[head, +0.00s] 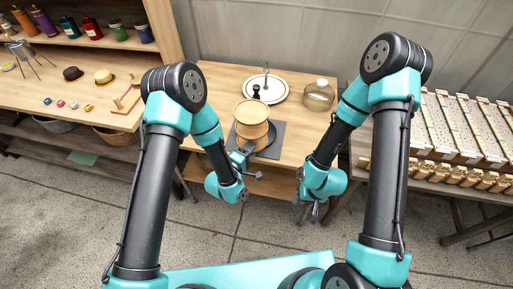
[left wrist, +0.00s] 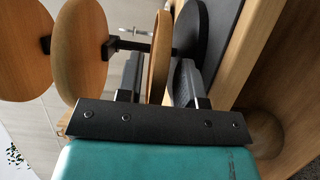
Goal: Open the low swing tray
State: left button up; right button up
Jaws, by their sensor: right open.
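A tiered stand of round wooden trays (head: 251,112) is on a dark mat (head: 272,150) on the middle table. The low swing tray (left wrist: 160,55) is the lowest wooden disc, seen edge-on in the left wrist view above a dark round base (left wrist: 189,28). My left gripper (head: 242,157) is at the stand's front, with the tray's edge between its two fingers in the left wrist view. I cannot tell whether both fingers press on it. Two higher wooden discs (left wrist: 80,50) are beside the fingers. My right gripper (head: 313,212) is open and empty, in front of the table.
A shelf (head: 85,85) with bottles and small goods is at the left. A rack of trays (head: 465,125) is at the right.

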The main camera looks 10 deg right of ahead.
pick_arm(q)
jog(key=shift+w+d, duration=0.35)
grip_shut()
dwell(0.4)
